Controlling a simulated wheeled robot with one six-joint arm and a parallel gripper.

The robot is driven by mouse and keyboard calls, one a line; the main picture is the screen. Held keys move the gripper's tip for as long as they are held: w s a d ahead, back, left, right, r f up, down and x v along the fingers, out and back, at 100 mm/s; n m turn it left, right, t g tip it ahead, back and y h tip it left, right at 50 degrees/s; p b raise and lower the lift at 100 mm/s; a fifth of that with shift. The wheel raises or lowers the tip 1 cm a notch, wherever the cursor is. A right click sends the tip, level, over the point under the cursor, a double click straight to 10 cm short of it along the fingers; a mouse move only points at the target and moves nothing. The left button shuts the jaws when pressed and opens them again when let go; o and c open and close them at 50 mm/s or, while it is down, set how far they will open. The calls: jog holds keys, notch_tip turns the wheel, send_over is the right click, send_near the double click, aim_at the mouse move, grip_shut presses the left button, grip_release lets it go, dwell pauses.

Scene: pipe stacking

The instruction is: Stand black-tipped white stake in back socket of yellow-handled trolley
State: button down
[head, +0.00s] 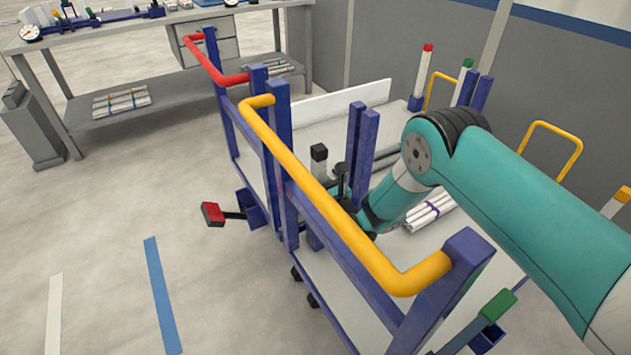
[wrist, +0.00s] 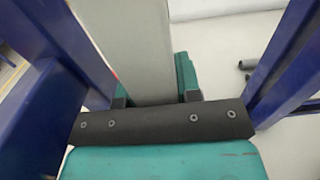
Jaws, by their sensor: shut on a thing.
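The black-tipped white stake (head: 319,166) stands about upright behind the yellow handle (head: 330,207) of the trolley, its black tip up. My gripper (wrist: 143,95) is shut on the stake, whose pale shaft (wrist: 132,45) runs between the teal fingers in the wrist view. In the head view the handle and blue frame partly cover the gripper. The trolley has a pale deck (head: 345,318) and blue posts, including a pair (head: 362,140) behind the stake. The stake's lower end is hidden, so I cannot tell whether it sits in a socket.
Blue posts (wrist: 285,65) stand close on both sides of my gripper. Bundled white pipes (head: 430,212) lie beyond my forearm. A red-handled trolley (head: 215,65), red-tipped stake (head: 423,75) and green-tipped stake (head: 464,82) stand farther back.

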jog(key=c, duration=0.7)
grip_release()
jog(key=shift+c, duration=0.2)
